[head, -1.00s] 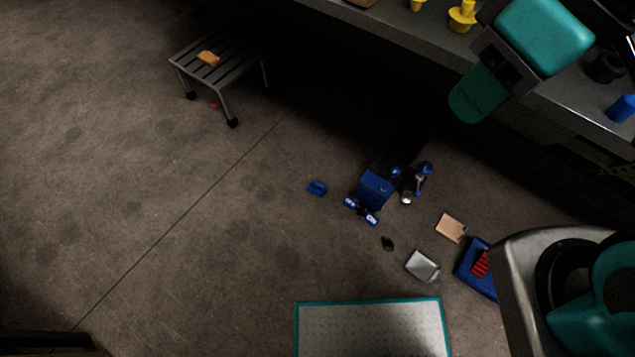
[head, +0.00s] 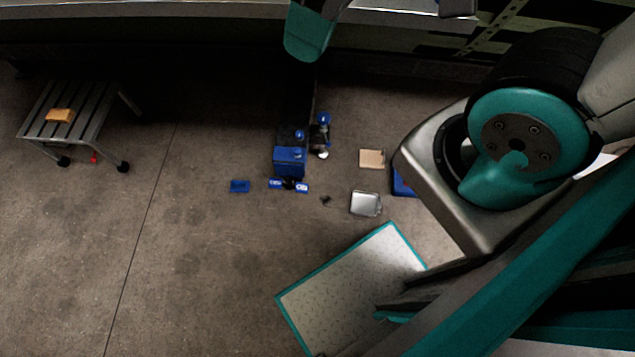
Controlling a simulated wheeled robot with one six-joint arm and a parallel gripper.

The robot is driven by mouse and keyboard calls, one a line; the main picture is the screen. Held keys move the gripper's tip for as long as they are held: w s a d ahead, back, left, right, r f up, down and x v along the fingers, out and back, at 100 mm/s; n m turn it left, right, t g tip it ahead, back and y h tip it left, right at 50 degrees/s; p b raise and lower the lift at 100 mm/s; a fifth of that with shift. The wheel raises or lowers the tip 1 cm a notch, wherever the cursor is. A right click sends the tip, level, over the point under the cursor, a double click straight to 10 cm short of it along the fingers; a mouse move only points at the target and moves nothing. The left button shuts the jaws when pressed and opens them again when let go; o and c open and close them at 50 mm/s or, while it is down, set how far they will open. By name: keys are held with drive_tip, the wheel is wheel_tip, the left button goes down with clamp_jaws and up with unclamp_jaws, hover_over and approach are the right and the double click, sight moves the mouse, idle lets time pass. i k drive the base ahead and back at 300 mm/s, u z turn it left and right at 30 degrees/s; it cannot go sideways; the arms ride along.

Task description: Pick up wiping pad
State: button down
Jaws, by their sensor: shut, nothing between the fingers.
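A small orange-tan block (head: 59,115) lies flat on the slatted top of a grey stool (head: 88,112) at the far left. A flat tan square (head: 372,158) lies on the floor right of centre. Either could be the wiping pad; I cannot tell which from this view. My arm's teal and grey parts show at the right, and a teal part hangs in from the top. My gripper's fingers are not in view. Both pad-like things lie clear of my visible arm parts.
A blue box (head: 289,162), a small blue piece (head: 240,186) and a metal tray (head: 365,203) are on the floor. A bench edge (head: 150,10) runs along the top. The left floor is open.

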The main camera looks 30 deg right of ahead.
sight(236, 185)
drive_tip(key=u, duration=1.7)
drive_tip(key=i, duration=2.85)
drive_tip(key=z, duration=3.05)
